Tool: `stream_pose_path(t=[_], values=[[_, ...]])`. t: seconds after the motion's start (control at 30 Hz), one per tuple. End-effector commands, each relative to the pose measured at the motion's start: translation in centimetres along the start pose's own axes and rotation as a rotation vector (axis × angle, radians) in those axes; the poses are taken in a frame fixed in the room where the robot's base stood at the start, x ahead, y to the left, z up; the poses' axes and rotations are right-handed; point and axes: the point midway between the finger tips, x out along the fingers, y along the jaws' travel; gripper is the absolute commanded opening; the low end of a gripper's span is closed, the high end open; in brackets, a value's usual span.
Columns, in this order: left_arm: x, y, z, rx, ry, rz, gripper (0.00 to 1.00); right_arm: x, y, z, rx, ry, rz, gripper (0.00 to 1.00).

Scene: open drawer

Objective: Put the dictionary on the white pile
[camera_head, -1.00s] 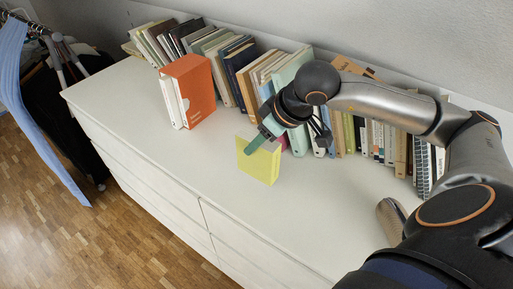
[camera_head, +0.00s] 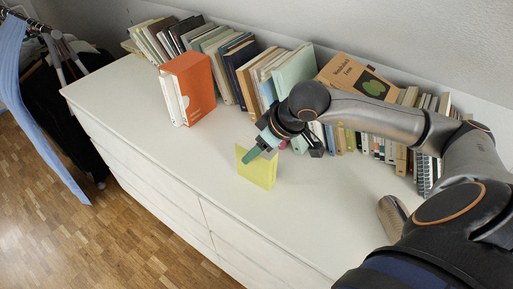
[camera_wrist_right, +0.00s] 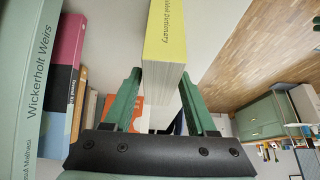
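The yellow dictionary (camera_head: 258,168) stands upright on the white dresser top, and its spine reads "Dictionary" in the right wrist view (camera_wrist_right: 166,35). My right gripper (camera_head: 258,150) is at its upper edge. In the right wrist view the green fingers (camera_wrist_right: 160,95) are apart, one on each side of the dictionary, with a gap visible at the left finger. Contact at the right finger is unclear. I cannot pick out a separate white pile. White books (camera_head: 172,100) stand beside an orange slipcase (camera_head: 195,88). My left gripper is not in view.
A long row of books (camera_head: 240,75) stands along the wall at the back of the dresser (camera_head: 130,110). A brown book (camera_head: 355,78) lies on top of it. A clothes rack (camera_head: 50,50) stands at the left.

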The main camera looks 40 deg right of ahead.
Motion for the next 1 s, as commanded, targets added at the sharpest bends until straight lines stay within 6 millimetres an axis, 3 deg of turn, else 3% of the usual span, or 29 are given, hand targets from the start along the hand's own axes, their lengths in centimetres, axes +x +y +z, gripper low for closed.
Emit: stream_pose_path(t=[0.13, 0.53, 1.0], values=[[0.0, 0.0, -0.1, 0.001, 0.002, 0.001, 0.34, 0.0, 0.0, 0.0, 0.000, 0.000, 0.000, 0.75], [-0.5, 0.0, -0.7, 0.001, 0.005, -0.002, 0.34, -0.8, 0.1, -0.3, 0.000, 0.001, 0.002, 0.75], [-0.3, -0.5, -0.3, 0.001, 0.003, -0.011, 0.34, -9.8, 0.1, -0.2, -0.002, 0.000, 0.008, 0.75]])
